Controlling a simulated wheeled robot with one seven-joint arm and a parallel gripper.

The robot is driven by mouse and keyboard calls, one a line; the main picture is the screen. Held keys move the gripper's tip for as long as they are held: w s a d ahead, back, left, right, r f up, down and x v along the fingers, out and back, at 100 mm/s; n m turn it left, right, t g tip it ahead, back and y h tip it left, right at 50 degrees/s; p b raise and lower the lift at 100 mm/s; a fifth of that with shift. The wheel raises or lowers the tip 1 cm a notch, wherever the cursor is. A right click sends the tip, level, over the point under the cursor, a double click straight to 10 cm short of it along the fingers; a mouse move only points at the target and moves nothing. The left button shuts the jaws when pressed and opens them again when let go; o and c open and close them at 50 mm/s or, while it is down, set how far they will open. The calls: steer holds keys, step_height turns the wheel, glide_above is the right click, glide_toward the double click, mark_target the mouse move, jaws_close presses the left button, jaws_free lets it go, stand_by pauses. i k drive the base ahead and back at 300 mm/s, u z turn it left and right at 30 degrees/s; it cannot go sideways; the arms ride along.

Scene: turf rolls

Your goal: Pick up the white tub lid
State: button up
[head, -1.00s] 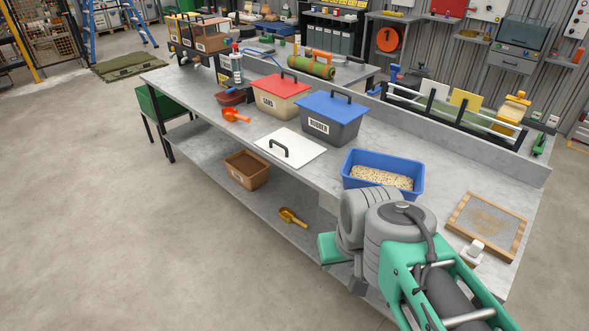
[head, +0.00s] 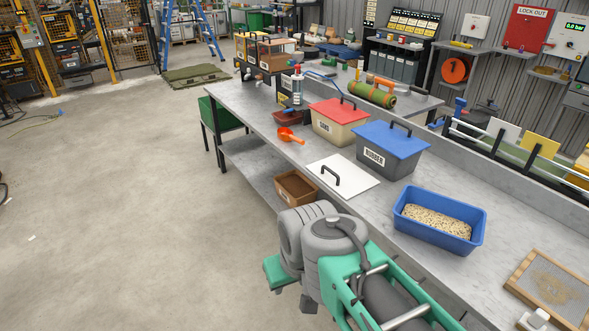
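The white tub lid (head: 352,181) lies flat on the grey workbench, with a black bar handle (head: 330,176) standing up near its left side. It lies in front of the blue-lidded tub labelled RUBBER (head: 388,150). My arm, grey and green, fills the lower middle of the head view, nearer to me than the lid and apart from it in the picture. My gripper's fingers do not show. The whole lid is in view and nothing covers it.
A red-lidded tub (head: 337,122) stands behind the lid, and an orange scoop (head: 289,135) lies to its left. A blue tray of pale granules (head: 404,217) and a wood-framed sieve (head: 549,286) are to the right. A brown bin (head: 296,188) sits on the lower shelf. Open floor is at left.

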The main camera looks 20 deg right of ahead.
mark_target(345, 178)
steer(key=u, duration=0.2)
steer(key=i, duration=1.3)
steer(key=z, duration=0.45)
